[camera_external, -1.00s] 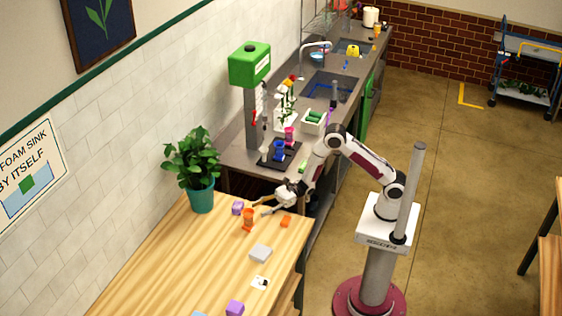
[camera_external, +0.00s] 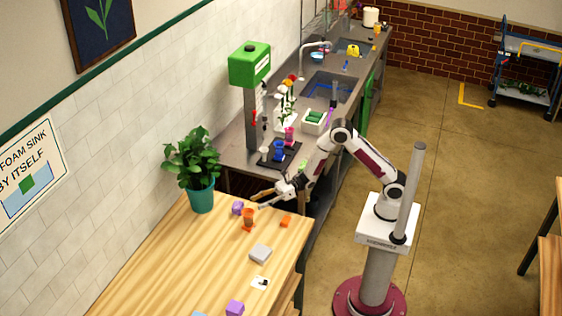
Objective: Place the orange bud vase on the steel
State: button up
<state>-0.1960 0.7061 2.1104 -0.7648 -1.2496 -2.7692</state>
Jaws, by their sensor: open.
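The orange bud vase (camera_external: 248,217) stands upright on the wooden table, near its far end. My gripper (camera_external: 256,200) is open and empty just above and beyond the vase, with its fingers pointing left; they look apart from it. The steel counter (camera_external: 240,153) runs along the wall beyond the table, with a gap between the two.
A potted plant (camera_external: 201,190) stands at the table's far left. A black tray (camera_external: 280,158) with a blue vase (camera_external: 279,150) occupies the counter's near end.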

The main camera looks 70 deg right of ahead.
jog(key=s+d+r+m+t+h, duration=0.1)
jog(key=d+r+m+h, duration=0.4)
jog(key=d+m, duration=0.4)
jog(key=d+r+m+t+h, duration=0.1)
jog(key=d+r+m+h, duration=0.35)
jog(key=d+m, duration=0.45)
jog(key=s+d+r+m+g+h, duration=0.2)
jog(key=s+d+m, duration=0.4)
jog(key=s+m, duration=0.25)
jog(key=s+d+r+m+g+h, duration=0.1)
jog(key=s+d+r+m+h, duration=0.1)
jog(key=s+d+m, duration=0.5)
jog(key=s+f+m+g, duration=0.1)
jog(key=s+m+g, duration=0.1)
jog(key=s+m, duration=0.3)
jog(key=s+a+f+m+g, duration=0.1)
jog(key=s+m, duration=0.5)
jog(key=s, duration=0.8)
jog(key=shift+s+a+f+g, duration=0.2)
jog(key=shift+a+f+g, duration=0.1)
jog(key=shift+g, duration=0.1)
jog(key=shift+o, duration=0.6)
jog(key=shift+w+r, duration=0.1)
